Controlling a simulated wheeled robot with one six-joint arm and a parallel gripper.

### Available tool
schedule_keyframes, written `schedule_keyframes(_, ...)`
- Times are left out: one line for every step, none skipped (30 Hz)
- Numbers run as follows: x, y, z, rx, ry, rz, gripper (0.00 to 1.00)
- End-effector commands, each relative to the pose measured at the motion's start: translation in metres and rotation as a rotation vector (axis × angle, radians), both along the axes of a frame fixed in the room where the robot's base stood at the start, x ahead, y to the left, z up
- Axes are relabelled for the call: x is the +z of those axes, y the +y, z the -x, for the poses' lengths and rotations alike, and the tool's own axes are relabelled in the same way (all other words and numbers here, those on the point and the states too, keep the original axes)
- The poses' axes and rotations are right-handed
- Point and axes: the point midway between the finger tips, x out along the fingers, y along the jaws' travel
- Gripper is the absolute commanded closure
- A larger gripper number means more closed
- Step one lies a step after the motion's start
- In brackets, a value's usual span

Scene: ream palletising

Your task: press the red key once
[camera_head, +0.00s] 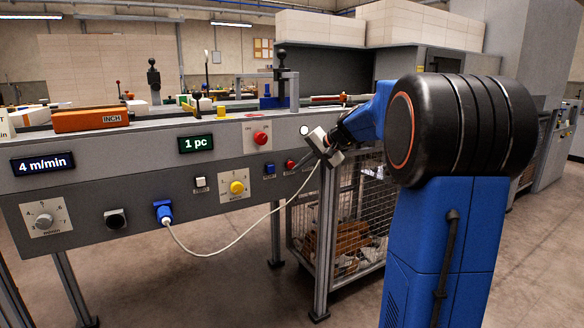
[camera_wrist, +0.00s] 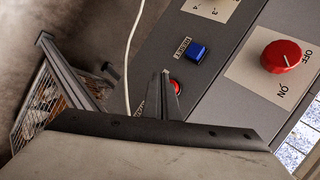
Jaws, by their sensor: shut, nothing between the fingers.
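The red key (camera_head: 291,165) is a small round button low on the grey panel, right of the square blue key (camera_head: 269,168). In the wrist view the red key (camera_wrist: 176,84) shows just beside and behind my fingertips, partly hidden by them. My gripper (camera_head: 308,162) is shut and empty, reaching toward the panel from the right of the red key. In the wrist view its joined fingers (camera_wrist: 166,78) point at the panel close to the key. I cannot tell whether they touch it. The blue key (camera_wrist: 197,52) lies farther up the panel.
A red rotary knob (camera_head: 260,138) sits above the keys; its ON/OFF plate shows in the wrist view. A white key (camera_head: 201,182) and a yellow knob (camera_head: 237,187) are farther left. A white cable (camera_head: 228,247) hangs from a blue plug (camera_head: 164,213). A wire cage (camera_head: 350,225) stands below.

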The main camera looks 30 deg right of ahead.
Motion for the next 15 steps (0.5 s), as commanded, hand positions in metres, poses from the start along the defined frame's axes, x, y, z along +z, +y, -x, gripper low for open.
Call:
schedule_keyframes(0.0, 0.0, 0.003, -0.001, 0.0, 0.0, 1.0)
schedule_keyframes(0.0, 0.0, 0.005, -0.001, 0.0, 0.0, 1.0)
schedule_keyframes(0.0, 0.0, 0.009, -0.001, 0.0, 0.0, 1.0)
schedule_keyframes(0.001, -0.001, 0.011, -0.001, 0.0, 0.0, 1.0)
schedule_keyframes(0.001, -0.001, 0.013, -0.001, 0.0, 0.0, 1.0)
schedule_keyframes(0.0, -0.001, 0.017, -0.001, 0.0, 0.0, 1.0)
schedule_keyframes(0.0, -0.001, 0.019, -0.001, 0.0, 0.0, 1.0)
schedule_keyframes(0.0, -0.001, 0.021, -0.001, 0.0, 0.0, 1.0)
schedule_keyframes(0.0, -0.001, 0.025, -0.001, 0.0, 0.0, 1.0)
schedule_keyframes(0.0, -0.001, 0.027, -0.001, 0.0, 0.0, 1.0)
schedule_keyframes(0.0, -0.001, 0.029, -0.001, 0.0, 0.0, 1.0)
schedule_keyframes(0.001, -0.001, 0.033, -0.001, -0.001, 0.001, 1.0)
schedule_keyframes(0.001, -0.001, 0.035, -0.001, -0.001, 0.001, 1.0)
schedule_keyframes(0.001, -0.002, 0.037, -0.001, -0.001, 0.001, 1.0)
schedule_keyframes(0.0, -0.002, 0.04, -0.002, -0.001, 0.0, 1.0)
